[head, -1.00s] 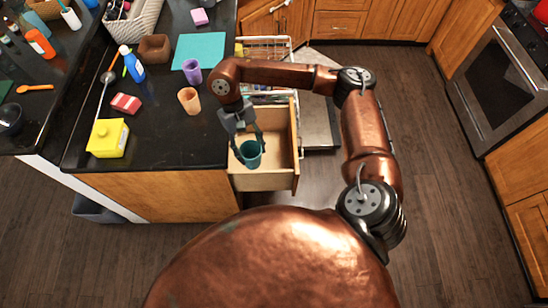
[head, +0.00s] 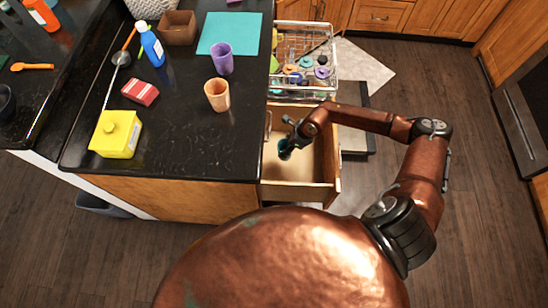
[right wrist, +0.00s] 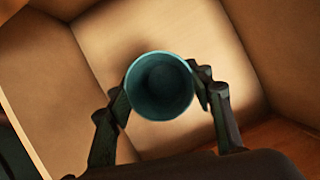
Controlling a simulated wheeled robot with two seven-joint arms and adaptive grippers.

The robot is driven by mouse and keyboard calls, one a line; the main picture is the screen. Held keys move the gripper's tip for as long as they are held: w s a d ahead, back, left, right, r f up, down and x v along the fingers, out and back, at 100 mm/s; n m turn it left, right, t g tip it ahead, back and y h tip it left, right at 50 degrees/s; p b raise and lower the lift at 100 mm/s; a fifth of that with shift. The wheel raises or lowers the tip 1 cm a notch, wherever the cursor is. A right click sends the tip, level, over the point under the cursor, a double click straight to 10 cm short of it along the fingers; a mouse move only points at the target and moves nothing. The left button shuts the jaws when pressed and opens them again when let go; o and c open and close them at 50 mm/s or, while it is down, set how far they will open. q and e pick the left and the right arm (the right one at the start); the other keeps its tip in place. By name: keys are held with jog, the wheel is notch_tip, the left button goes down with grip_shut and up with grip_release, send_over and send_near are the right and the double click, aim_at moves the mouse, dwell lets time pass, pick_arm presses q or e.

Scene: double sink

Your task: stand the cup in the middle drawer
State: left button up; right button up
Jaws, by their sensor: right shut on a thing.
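The teal cup (head: 285,150) is between the fingers of my right gripper (head: 288,145), inside the open wooden drawer (head: 298,192). The cup is near the drawer's left side in the head view and partly hidden by the gripper. In the right wrist view the cup (right wrist: 160,87) shows its round open mouth, with a dark finger of the gripper (right wrist: 163,100) on each side. The pale drawer floor (right wrist: 190,135) lies beyond it. I cannot tell whether the cup's base touches the floor. My left gripper is out of view.
The drawer is otherwise bare. A dish rack (head: 308,65) with colourful items stands pulled out behind it.

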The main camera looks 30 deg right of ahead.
jog(key=shift+w+d+f+m, duration=0.25)
jog(key=shift+f+m, duration=0.1)
jog(key=shift+f, duration=0.1)
jog(key=shift+w+d+f+m, duration=0.15)
jog(key=shift+d+f+m, duration=0.1)
jog(key=shift+f+m, duration=0.15)
jog(key=shift+d+f+h+b, duration=0.1)
jog(key=shift+f+h+b, duration=0.2)
jog(key=shift+f, duration=0.05)
notch_tip(320, 180, down, 5)
jog(key=shift+d+f+b, duration=0.15)
jog(key=shift+f+b, duration=0.05)
jog(key=shift+b, duration=0.55)
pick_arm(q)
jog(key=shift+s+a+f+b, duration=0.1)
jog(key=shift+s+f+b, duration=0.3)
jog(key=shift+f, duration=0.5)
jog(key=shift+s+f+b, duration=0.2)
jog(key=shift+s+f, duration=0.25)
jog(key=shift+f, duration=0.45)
pick_arm(e)
jog(key=shift+f, duration=2)
jog(key=shift+f, duration=0.2)
jog(key=o, duration=1.1)
jog(key=shift+o, duration=0.2)
jog(key=shift+r, duration=0.1)
